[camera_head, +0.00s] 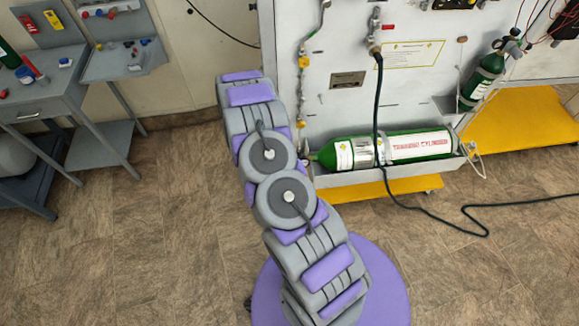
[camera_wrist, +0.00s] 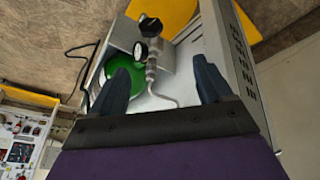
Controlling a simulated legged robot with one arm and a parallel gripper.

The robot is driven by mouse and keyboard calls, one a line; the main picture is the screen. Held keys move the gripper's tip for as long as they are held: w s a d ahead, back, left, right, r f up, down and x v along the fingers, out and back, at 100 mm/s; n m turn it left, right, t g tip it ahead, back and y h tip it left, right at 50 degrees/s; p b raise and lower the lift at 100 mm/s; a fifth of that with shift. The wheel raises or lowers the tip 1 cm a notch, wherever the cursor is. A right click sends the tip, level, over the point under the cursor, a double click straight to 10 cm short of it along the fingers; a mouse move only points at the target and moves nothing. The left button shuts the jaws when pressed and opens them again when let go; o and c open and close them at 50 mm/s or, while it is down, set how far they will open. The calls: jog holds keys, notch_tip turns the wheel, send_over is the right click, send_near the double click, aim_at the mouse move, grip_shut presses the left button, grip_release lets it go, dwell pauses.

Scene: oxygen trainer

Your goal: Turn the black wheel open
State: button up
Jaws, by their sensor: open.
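The black wheel (camera_wrist: 150,27) shows in the wrist view as a small dark knob on a metal valve fitting (camera_wrist: 151,70), with a round gauge (camera_wrist: 140,50) beside it. A green cylinder (camera_wrist: 120,66) lies next to the fitting, partly behind a finger. My gripper (camera_wrist: 161,65) is open and empty. Its two dark fingers point towards the fitting, and the wheel lies beyond their tips, apart from them. In the head view the green cylinder (camera_head: 420,146) lies in a grey tray on the panel's front. My arm hides the wheel and my fingers there.
A white panel (camera_head: 345,110) with pipes stands behind the cylinder. A black hose (camera_head: 376,105) runs down over the cylinder to the floor. A second green cylinder (camera_head: 482,82) stands at right. A grey workbench (camera_head: 50,95) is at left. The floor between is clear.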

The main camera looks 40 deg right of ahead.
jog(key=shift+m+g, duration=0.3)
jog(key=b+x, duration=0.1)
jog(key=x, duration=0.4)
jog(key=b+x, duration=0.1)
jog(key=x, duration=0.5)
jog(key=s+b+x, duration=0.1)
jog(key=b+x, duration=0.1)
jog(key=x, duration=0.4)
jog(key=shift+f, duration=0.15)
jog(key=c, duration=1)
jog(key=shift+c, duration=0.2)
